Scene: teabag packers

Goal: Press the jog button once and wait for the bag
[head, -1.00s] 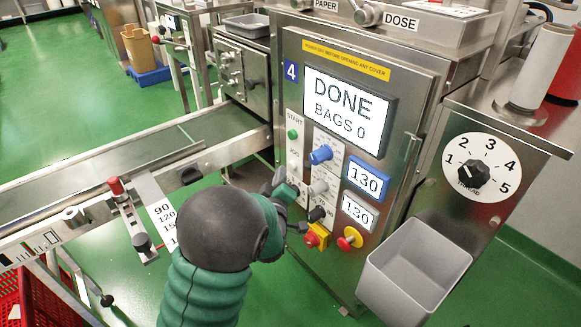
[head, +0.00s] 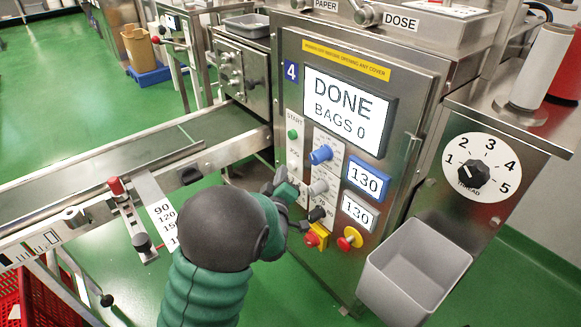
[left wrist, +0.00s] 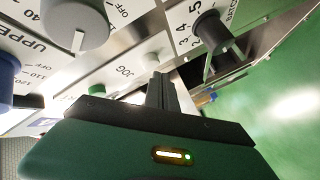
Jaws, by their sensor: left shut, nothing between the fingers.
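The machine's panel strip carries a green START button (head: 293,134) with a JOG label below it. My left gripper (head: 282,181) is shut and empty, with its fingertips at the panel just below the JOG label. It hides the jog button in the head view. In the left wrist view the shut fingers (left wrist: 159,80) point at a pale round button (left wrist: 150,60) beside the JOG label (left wrist: 125,72). I cannot tell whether they touch it. The screen (head: 342,110) reads DONE, BAGS 0. My right gripper is out of view.
A blue knob (head: 320,154), a grey knob (head: 318,187) and a black knob (head: 316,214) stick out close to my fingers. Red stop knobs (head: 348,239) sit lower. An empty grey bin (head: 418,265) hangs at right. A conveyor (head: 120,155) runs left.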

